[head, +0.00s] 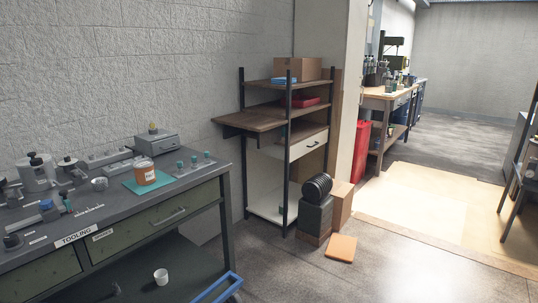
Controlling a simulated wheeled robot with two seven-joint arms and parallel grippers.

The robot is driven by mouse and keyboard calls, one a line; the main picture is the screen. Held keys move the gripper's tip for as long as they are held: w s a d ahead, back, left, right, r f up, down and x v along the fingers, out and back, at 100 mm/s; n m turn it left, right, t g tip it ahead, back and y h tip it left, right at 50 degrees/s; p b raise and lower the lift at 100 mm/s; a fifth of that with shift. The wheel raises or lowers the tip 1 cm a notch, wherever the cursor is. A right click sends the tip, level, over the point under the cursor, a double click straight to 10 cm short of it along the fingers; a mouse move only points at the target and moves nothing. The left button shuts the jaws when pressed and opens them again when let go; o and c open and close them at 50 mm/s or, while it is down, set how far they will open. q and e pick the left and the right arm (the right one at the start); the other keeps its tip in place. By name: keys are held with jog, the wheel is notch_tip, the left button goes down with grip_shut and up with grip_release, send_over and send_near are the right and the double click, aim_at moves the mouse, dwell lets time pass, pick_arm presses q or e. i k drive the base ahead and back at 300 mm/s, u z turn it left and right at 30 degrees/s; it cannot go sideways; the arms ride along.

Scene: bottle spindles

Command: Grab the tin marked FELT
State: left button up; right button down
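An orange-brown cylindrical container (144,172) stands upright on a teal mat (131,186) on the grey workbench top. It has a pale label with dark marks too small to read, so I cannot tell whether it says FELT. No other container with a readable FELT marking shows. Neither of my grippers is in view.
The workbench (200,180) also bears a grey metal box (157,144), a grey cylinder (36,172) and small fittings. A white cup (161,276) sits on its lower shelf. A shelf unit (285,110) stands at centre, with an orange slab (341,248) on the floor. Floor at right is open.

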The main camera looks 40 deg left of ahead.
aim_at(143, 170)
jog(key=u, duration=0.2)
jog(key=i, duration=1.7)
jog(key=u, duration=0.85)
